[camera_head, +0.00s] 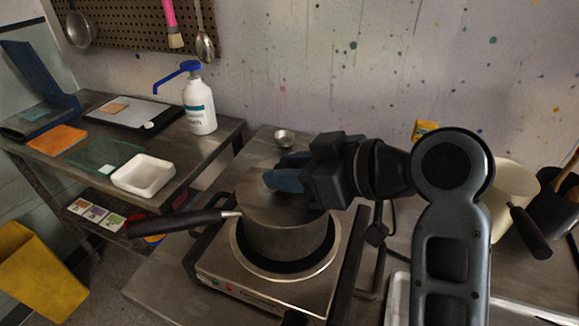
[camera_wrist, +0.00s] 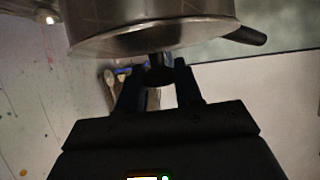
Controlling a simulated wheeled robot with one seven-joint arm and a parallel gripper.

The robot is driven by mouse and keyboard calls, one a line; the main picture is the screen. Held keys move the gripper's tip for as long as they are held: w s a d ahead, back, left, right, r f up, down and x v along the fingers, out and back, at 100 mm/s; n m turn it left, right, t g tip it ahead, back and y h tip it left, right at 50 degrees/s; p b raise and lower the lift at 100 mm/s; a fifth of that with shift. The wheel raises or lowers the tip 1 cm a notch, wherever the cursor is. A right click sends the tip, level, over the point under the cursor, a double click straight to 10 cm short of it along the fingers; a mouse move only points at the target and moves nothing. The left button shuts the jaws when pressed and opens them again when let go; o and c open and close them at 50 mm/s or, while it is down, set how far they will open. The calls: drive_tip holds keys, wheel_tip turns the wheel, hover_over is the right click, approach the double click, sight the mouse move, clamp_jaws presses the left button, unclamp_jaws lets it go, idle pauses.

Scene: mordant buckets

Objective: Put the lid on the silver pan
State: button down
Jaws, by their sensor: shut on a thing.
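The silver pan (camera_head: 285,238) stands on the hotplate, its black handle (camera_head: 180,222) pointing left. It also shows at the top of the wrist view (camera_wrist: 155,12). The metal lid (camera_head: 262,203) lies over the pan's mouth and hides the inside; in the wrist view its face (camera_wrist: 110,42) is against or very close to the pan. I cannot tell whether it is fully seated. My gripper (camera_head: 284,176) reaches in from the right, with blue fingers. In the wrist view, my gripper (camera_wrist: 158,82) is shut on the lid's dark knob (camera_wrist: 158,70).
The hotplate (camera_head: 230,288) sits on a metal bench. A small metal cup (camera_head: 284,138) stands behind the pan. A cream pot (camera_head: 512,190) with a dark handle is at the right. A white tray (camera_head: 143,176) and a pump bottle (camera_head: 200,108) stand on the left table.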

drive_tip(key=c, duration=0.7)
unclamp_jaws()
drive_tip(key=shift+o, duration=0.2)
drive_tip(key=v, duration=0.8)
drive_tip(key=shift+b, duration=0.35)
drive_tip(key=shift+a, duration=0.1)
